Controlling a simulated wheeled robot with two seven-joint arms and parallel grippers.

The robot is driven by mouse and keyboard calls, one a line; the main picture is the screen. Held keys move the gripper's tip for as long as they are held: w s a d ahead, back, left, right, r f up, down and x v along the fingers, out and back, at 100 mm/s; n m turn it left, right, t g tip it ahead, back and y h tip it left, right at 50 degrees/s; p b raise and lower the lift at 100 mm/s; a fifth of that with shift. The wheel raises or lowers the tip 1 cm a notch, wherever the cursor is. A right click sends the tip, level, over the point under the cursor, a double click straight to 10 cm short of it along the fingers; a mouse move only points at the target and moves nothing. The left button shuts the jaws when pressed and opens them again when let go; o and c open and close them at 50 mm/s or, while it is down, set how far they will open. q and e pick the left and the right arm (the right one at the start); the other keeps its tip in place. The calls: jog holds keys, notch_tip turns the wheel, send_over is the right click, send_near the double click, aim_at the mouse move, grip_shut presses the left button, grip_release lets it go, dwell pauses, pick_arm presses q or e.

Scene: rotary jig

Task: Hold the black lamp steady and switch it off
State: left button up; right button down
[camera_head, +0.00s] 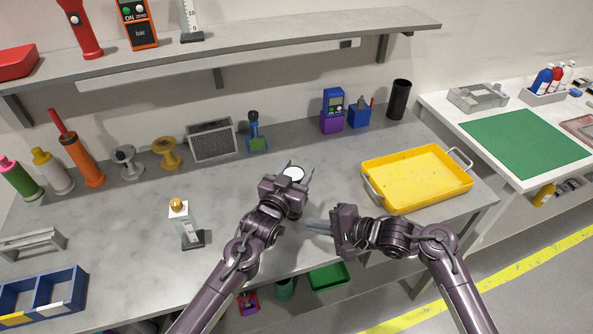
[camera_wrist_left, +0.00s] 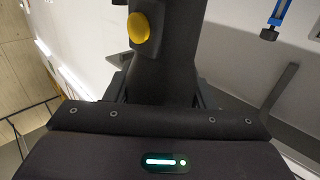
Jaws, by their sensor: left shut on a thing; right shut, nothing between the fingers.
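The black lamp shows in the left wrist view as a dark upright body (camera_wrist_left: 168,50) with a round yellow button (camera_wrist_left: 139,28) on its side. In the head view only its round white top (camera_head: 293,174) shows; the rest is hidden behind my left gripper. My left gripper (camera_head: 297,171) is shut on the lamp, with a finger on either side of its body. My right gripper (camera_head: 310,225) is shut and empty, to the lower right of the lamp, apart from it, with its fingertips pointing left. I cannot tell whether the lamp touches the table.
A yellow tray (camera_head: 418,181) stands to the right of my grippers. A white device with a gold knob (camera_head: 178,207) stands at left. A speaker-like box (camera_head: 212,142), a blue-green item (camera_head: 256,138) and a black cylinder (camera_head: 398,99) stand at the back. The grey table (camera_head: 120,215) has free room at left.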

dwell(0.4)
pick_arm(q)
jog(key=o, duration=1.1)
